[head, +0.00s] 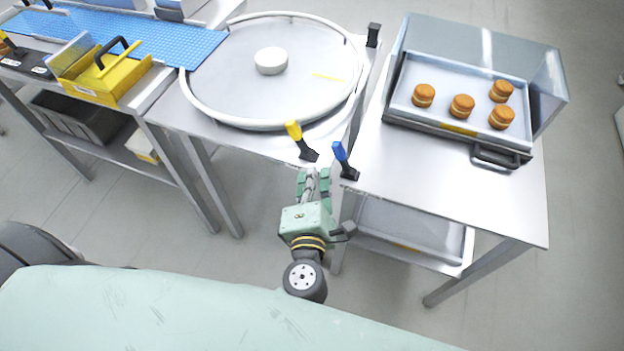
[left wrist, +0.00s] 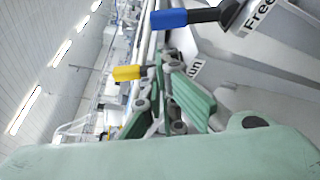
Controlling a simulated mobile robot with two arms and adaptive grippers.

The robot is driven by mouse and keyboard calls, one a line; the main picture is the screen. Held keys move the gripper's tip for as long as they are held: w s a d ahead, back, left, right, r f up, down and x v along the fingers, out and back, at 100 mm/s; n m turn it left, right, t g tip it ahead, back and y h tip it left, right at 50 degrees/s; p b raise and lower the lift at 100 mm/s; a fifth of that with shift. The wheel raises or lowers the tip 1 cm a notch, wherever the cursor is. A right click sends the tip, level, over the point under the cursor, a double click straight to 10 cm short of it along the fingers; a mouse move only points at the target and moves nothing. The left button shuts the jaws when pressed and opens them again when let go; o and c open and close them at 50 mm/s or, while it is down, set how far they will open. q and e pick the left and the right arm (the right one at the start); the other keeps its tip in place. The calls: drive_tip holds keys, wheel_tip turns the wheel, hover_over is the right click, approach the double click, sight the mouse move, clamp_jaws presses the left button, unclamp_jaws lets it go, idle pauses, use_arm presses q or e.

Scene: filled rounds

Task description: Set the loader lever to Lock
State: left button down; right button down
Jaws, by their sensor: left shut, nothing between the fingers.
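The blue-handled lever (head: 341,153) stands on a black base at the front left corner of the right table; it also shows in the left wrist view (left wrist: 182,18), beside a label reading "Free" (left wrist: 258,17). A yellow-handled lever (head: 295,133) stands to its left on the middle table; in the left wrist view its yellow grip (left wrist: 128,72) shows near a partly hidden label ending in "un" (left wrist: 194,68). No "Lock" label is readable. My left gripper (head: 313,174) is shut and empty, in front of the two levers and apart from the blue one. My right gripper is not in view.
A loader tray (head: 400,104) with several filled rounds (head: 462,105) sits under a clear cover on the right table. A round turntable (head: 225,75) fills the middle table. A yellow box (head: 105,83) and blue mat (head: 165,38) are at left. The right table's front is clear.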

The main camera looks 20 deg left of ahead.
sight(343, 159)
use_arm(q)
drive_tip(key=x, duration=0.6)
drive_tip(key=shift+p, duration=0.4)
